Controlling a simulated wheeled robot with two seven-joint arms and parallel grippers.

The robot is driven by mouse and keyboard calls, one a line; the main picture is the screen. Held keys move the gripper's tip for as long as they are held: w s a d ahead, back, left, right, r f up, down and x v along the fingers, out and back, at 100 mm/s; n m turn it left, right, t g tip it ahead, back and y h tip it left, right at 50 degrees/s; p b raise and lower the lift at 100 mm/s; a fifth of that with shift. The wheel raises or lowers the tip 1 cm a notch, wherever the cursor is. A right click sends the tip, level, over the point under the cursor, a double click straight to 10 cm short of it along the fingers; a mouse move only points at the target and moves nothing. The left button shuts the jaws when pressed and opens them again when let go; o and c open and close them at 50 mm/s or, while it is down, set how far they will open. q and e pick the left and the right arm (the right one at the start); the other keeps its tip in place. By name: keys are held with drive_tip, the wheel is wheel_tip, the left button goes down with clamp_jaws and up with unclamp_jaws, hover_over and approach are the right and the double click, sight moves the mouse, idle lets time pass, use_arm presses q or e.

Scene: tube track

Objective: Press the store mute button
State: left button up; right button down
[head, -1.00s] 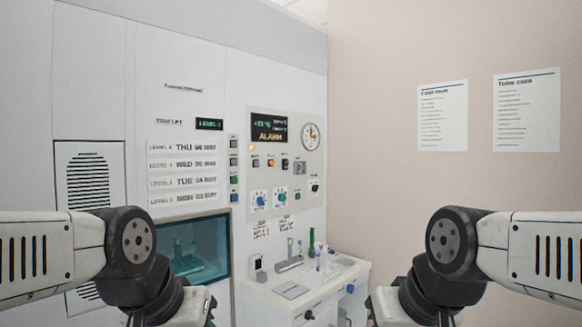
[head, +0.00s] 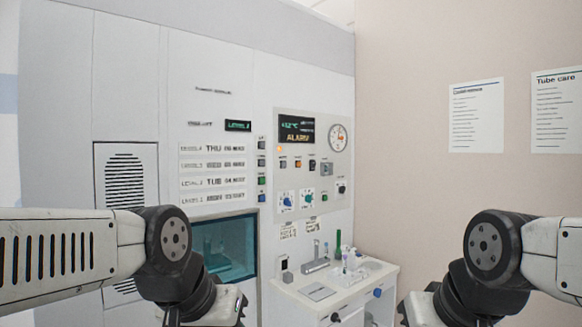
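The store's control panel (head: 312,158) is on the white wall unit, right of centre in the head view. Its display (head: 297,129) reads about +12 °C and ALARM, and a small orange lamp (head: 280,149) glows below it. A row of small buttons sits under the display: one dark (head: 283,164), one orange (head: 298,164) and one dark (head: 312,164). Their labels are too small to read, so I cannot tell which is mute. My two arms enter low at left and right, well short of the panel. Both grippers are below the picture's edge.
A round gauge (head: 338,138), blue knob (head: 286,202) and green knob (head: 308,198) share the panel. A column of buttons (head: 262,162) stands left of it. Below, a white bench (head: 352,301) holds a tube rack (head: 350,272) and a green bottle (head: 338,243). A glass window (head: 224,248) is left.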

use_arm(q)
clamp_jaws()
idle(1.5)
